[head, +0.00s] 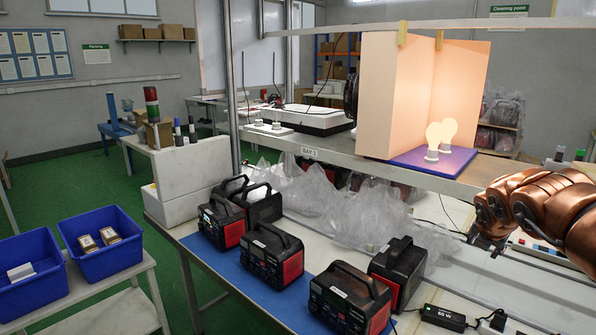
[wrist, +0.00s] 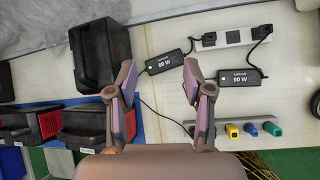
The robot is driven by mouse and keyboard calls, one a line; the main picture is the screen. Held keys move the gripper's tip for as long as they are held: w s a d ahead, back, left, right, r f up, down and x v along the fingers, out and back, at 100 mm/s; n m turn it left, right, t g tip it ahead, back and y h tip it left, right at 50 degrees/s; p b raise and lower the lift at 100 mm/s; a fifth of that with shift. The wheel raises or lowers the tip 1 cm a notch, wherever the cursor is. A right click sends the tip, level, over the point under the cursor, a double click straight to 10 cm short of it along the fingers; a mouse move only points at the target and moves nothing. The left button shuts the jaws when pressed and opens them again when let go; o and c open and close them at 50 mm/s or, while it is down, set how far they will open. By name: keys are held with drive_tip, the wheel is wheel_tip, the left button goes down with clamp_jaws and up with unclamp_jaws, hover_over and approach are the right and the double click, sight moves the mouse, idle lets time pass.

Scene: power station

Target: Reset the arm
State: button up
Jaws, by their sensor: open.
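My gripper (head: 484,246) is at the right of the head view, on my copper-coloured arm, above the right part of the workbench. In the wrist view my gripper (wrist: 158,92) is open, its two fingers apart with nothing between them. Beneath it the wrist view shows the pale bench top, a thin black cable and a black 80 W adapter (wrist: 170,61) just beyond the fingertips. A black power station (wrist: 98,55) lies to the left of the fingers.
Several black and red power stations (head: 272,255) stand on the bench, some on a blue mat (head: 222,262). A shelf (head: 330,152) above holds two lit bulbs (head: 433,138) before pale panels. Crumpled clear plastic (head: 330,205) lies behind. Blue bins (head: 95,262) stand at left.

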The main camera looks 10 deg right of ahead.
drive_tip(key=w+a+r+n+t, duration=0.4)
drive_tip(key=w+a+r+n, duration=0.15)
drive_tip(key=r, duration=0.45)
drive_tip(key=w+a+r+n+t, duration=0.45)
drive_tip(key=a+r+n, duration=0.25)
drive_tip(key=r, duration=0.2)
drive_tip(key=a+r+n+t+y, duration=0.25)
drive_tip(key=a+n+y, duration=0.65)
drive_tip(key=a+n, duration=1.15)
drive_tip(key=s+a+f+n+g+y, duration=0.2)
drive_tip(key=s+a+f, duration=0.15)
drive_tip(key=a, duration=0.45)
drive_tip(key=s+a+f+n+g+y, duration=0.1)
drive_tip(key=s+a+f+n+g, duration=0.15)
drive_tip(key=a+f, duration=0.35)
drive_tip(key=s+a+f+n+g, duration=0.4)
drive_tip(key=s+f+n+g, duration=0.2)
drive_tip(key=s+f, duration=0.45)
drive_tip(key=s+d+f+n+g+h, duration=0.2)
drive_tip(key=s+d+f+g+h, duration=0.1)
drive_tip(key=s, duration=0.8)
drive_tip(key=s+d+f+n+g+h, duration=0.3)
drive_tip(key=s+d+f, duration=0.5)
drive_tip(key=s, duration=0.3)
drive_tip(key=shift+s+f+g, duration=0.15)
drive_tip(key=shift+f+g, duration=0.05)
drive_tip(key=shift+g, duration=0.65)
